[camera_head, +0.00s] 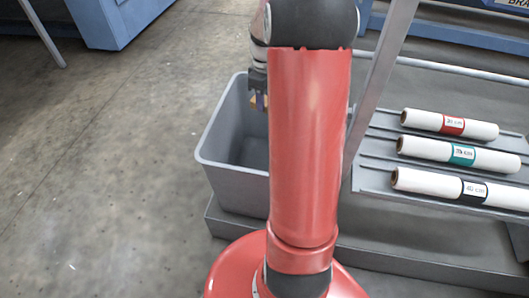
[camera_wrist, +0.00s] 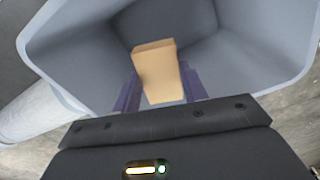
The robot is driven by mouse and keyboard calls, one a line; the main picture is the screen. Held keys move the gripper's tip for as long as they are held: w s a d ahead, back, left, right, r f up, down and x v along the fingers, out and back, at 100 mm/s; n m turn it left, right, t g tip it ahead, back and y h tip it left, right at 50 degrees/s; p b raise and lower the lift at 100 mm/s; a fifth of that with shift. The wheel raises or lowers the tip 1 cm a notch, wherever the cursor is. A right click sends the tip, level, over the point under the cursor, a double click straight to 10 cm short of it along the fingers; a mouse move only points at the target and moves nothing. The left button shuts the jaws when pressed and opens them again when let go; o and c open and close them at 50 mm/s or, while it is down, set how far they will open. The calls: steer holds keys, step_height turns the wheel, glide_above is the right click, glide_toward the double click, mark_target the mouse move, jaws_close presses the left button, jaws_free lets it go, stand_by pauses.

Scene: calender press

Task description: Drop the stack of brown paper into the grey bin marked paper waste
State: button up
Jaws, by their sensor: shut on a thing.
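The stack of brown paper (camera_wrist: 158,72) is a small tan block in the wrist view. My gripper (camera_wrist: 160,88) is shut on it, with a dark finger at each side. In the wrist view the bin's rim (camera_wrist: 58,84) surrounds the paper, which is over the bin's opening. In the head view my gripper (camera_head: 259,101) is at the bin's far right part, partly hidden by my arm. No marking on the bin shows.
A grey rack (camera_head: 375,184) to the right holds white rolls with red, teal and black labels (camera_head: 452,123). A slanted grey post (camera_head: 382,80) rises between bin and rack. Blue machinery (camera_head: 105,20) stands at the back. The floor at left is clear.

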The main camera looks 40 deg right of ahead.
step_height(320, 180, down, 3)
steer(key=shift+r+b, duration=0.2)
steer(key=shift+b, duration=0.4)
steer(key=o, duration=1)
steer(key=shift+o, duration=0.2)
step_height(320, 180, up, 8)
steer(key=shift+f+p, duration=0.25)
steer(key=shift+p, duration=0.1)
steer(key=shift+r, duration=0.2)
